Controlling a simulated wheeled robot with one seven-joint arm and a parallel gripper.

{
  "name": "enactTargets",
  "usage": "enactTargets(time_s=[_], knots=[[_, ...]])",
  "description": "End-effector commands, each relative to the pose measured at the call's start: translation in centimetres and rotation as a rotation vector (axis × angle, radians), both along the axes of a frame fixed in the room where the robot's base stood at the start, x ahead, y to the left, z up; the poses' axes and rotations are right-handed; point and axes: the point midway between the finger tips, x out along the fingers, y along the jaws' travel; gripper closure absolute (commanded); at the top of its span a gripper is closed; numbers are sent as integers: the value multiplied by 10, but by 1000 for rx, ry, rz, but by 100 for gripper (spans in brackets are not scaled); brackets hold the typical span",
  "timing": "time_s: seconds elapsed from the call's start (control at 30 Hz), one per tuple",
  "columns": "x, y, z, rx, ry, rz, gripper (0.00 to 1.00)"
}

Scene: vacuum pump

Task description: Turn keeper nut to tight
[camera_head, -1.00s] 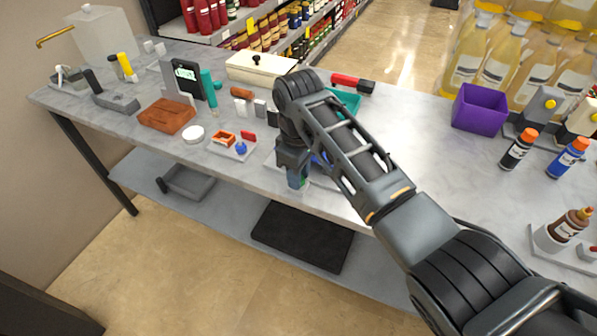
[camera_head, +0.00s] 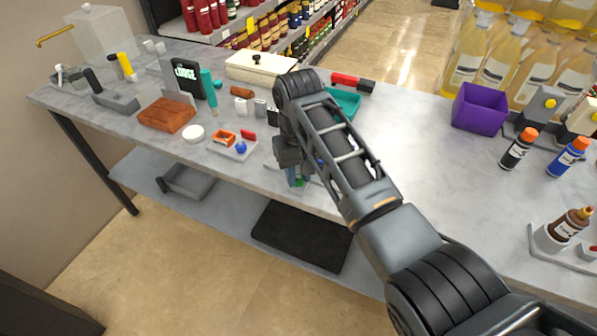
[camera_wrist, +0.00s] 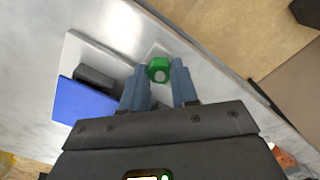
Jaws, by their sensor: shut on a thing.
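The keeper nut, a small green nut with a pale centre (camera_wrist: 159,70), sits between my gripper's two blue-grey fingertips in the wrist view. My gripper (camera_wrist: 158,80) is shut on it, one finger on each side. In the head view my gripper (camera_head: 297,178) points down at the front edge of the counter, and only a bit of green shows by its fingers. A blue block (camera_wrist: 84,106) and a dark block stand on a light grey plate (camera_wrist: 80,48) beside the nut. My arm hides most of this plate in the head view.
A teal tray (camera_head: 346,101) stands behind my arm. A purple bin (camera_head: 480,108) stands farther right.

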Motion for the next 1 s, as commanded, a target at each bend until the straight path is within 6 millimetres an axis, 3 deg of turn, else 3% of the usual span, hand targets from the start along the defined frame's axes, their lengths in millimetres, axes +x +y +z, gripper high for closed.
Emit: enactTargets(time_s=[0.5,0.53,0.8,1.0], knots=[[1,0,2,2,-4,-22,100],[1,0,2,2,-4,-22,70],[1,0,1,1,-2,-21,46],[0,0,1,1,-2,-20,46]])
